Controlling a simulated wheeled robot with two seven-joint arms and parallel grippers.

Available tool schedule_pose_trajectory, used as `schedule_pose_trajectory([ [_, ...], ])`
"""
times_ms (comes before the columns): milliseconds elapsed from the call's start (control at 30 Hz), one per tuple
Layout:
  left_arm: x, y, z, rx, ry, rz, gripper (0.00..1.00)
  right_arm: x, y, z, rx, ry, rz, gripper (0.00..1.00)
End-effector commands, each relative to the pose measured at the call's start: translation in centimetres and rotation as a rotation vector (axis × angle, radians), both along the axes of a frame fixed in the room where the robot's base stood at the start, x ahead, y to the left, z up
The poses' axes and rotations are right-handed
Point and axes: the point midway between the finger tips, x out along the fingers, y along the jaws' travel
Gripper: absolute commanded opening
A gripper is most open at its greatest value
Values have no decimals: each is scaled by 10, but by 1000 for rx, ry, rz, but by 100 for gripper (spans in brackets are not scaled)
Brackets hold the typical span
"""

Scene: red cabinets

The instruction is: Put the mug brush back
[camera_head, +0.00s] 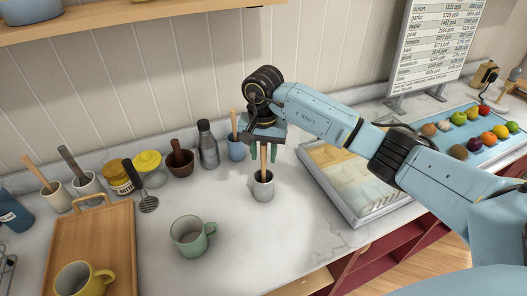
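A brush with a wooden handle (264,160) stands upright in a small grey cup (263,188) near the middle of the counter. Its lower end is hidden inside the cup. My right gripper (267,152) points down above the cup, with its teal fingers on either side of the handle's upper part. The fingers look spread, with gaps beside the handle. A green mug (191,236) stands on the counter, left of and nearer than the cup. My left gripper is not in view.
A blue cup with a wooden-handled tool (236,148) stands just behind left. A grey bottle (207,146) and mortar (180,160) stand further left. A wooden tray (115,248) holds a yellow mug (82,279). A shallow box (345,180) lies right. Counter around the green mug is clear.

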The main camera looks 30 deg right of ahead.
Motion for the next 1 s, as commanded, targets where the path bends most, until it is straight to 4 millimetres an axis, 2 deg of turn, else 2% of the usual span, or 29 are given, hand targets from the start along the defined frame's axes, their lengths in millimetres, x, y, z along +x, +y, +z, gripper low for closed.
schedule_pose_trajectory([
  [233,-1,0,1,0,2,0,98,0,0,1,1,-1,0,35],
  [367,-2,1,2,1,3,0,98,1,0,11,1,-5,0,35],
  [800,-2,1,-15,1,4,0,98,-1,1,99,0,-5,0,35],
  [1000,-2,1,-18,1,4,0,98,-1,2,120,0,-1,0,35],
])
